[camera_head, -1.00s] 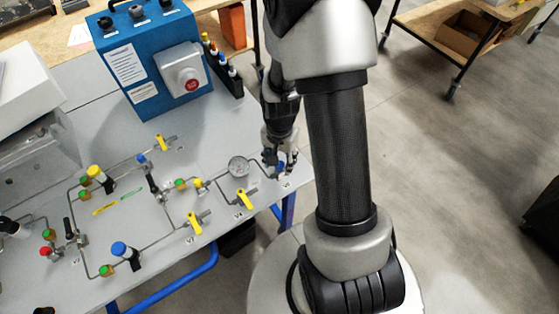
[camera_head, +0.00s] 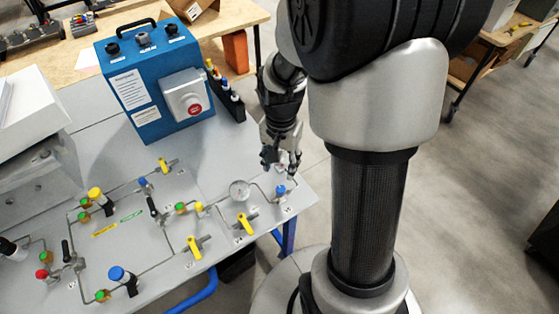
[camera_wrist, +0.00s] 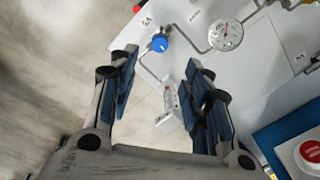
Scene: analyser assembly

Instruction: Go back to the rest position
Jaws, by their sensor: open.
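My gripper (camera_head: 281,165) is above the right edge of the grey panel table (camera_head: 215,165). In the wrist view my gripper (camera_wrist: 160,65) has its two blue-padded fingers apart with nothing held between them. A blue knob (camera_wrist: 159,43) on a thin pipe lies beyond the fingertips in the wrist view, apart from them. The same blue knob (camera_head: 281,190) shows in the head view near the table's right corner, just below my gripper. A round gauge (camera_head: 239,190) is to its left and also shows in the wrist view (camera_wrist: 226,34).
A blue box (camera_head: 155,85) with a red button (camera_head: 195,109) stands at the back of the table. A rack of markers (camera_head: 226,92) is beside it, close to my arm. Yellow valve handles (camera_head: 243,224) stand up from the panel. Open floor (camera_head: 450,200) is on the right.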

